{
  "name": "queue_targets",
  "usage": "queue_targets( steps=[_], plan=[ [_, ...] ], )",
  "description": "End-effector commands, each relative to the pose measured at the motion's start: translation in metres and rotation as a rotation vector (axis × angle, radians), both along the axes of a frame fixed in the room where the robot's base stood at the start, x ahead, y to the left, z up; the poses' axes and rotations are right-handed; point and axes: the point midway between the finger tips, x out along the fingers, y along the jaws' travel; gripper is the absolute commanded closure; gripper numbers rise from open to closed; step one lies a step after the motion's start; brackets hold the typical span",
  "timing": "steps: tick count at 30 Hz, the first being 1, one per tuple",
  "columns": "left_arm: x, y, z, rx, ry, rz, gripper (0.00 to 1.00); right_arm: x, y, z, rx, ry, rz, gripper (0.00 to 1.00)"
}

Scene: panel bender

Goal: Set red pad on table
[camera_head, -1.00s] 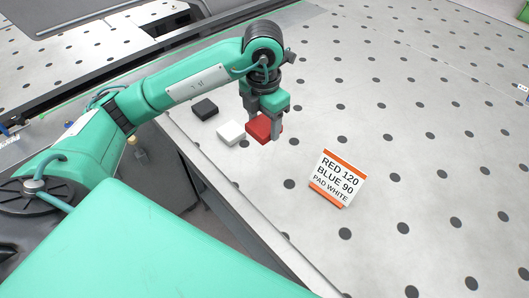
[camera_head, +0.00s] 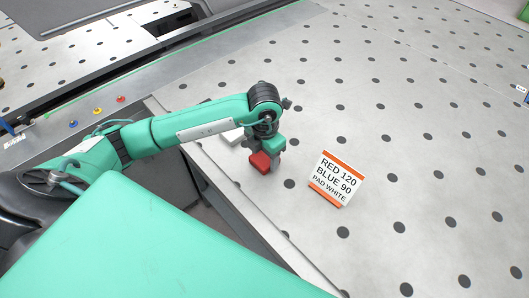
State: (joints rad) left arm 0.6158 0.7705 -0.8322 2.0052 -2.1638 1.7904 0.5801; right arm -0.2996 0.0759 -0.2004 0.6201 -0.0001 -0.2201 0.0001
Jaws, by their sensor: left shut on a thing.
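The red pad (camera_head: 260,163) is a small red block near the front edge of the perforated table (camera_head: 330,235). My left gripper (camera_head: 264,156) is shut on the red pad from above. I cannot tell whether the pad touches the table or is just above it. The white pad (camera_head: 232,137) lies on the table behind my left arm, partly hidden. The black pad is hidden behind the arm. My right gripper does not show.
A sign (camera_head: 337,178) with an orange top reading "RED 120, BLUE 90, PAD WHITE" stands right of the gripper. Coloured buttons (camera_head: 98,111) sit on the machine edge at left. The table to the right is clear.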

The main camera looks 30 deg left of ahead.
Motion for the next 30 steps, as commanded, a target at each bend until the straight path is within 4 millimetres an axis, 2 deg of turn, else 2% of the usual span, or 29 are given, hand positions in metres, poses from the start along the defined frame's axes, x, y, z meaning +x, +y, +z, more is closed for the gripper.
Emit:
queue_targets(
  steps=[7, 8, 11, 23, 24, 30],
  plan=[
    [0.0, 0.0, -0.004, 0.0, 0.0, 0.0, 0.66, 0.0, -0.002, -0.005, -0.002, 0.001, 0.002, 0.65],
    [0.0, 0.0, -0.003, 0.0, 0.0, 0.0, 0.39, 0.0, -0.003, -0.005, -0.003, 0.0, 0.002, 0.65],
    [0.0, 0.0, -0.002, 0.0, 0.0, 0.0, 0.19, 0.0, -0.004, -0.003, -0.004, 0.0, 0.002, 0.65],
    [0.0, 0.0, 0.003, 0.0, 0.0, 0.0, 0.19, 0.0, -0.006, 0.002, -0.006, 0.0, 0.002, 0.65],
    [0.001, 0.0, 0.005, -0.001, -0.002, 0.0, 0.19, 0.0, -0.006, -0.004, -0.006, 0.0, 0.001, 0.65],
    [0.002, 0.0, 0.042, 0.0, -0.007, -0.001, 0.19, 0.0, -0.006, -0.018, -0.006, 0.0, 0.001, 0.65]
  ],
)
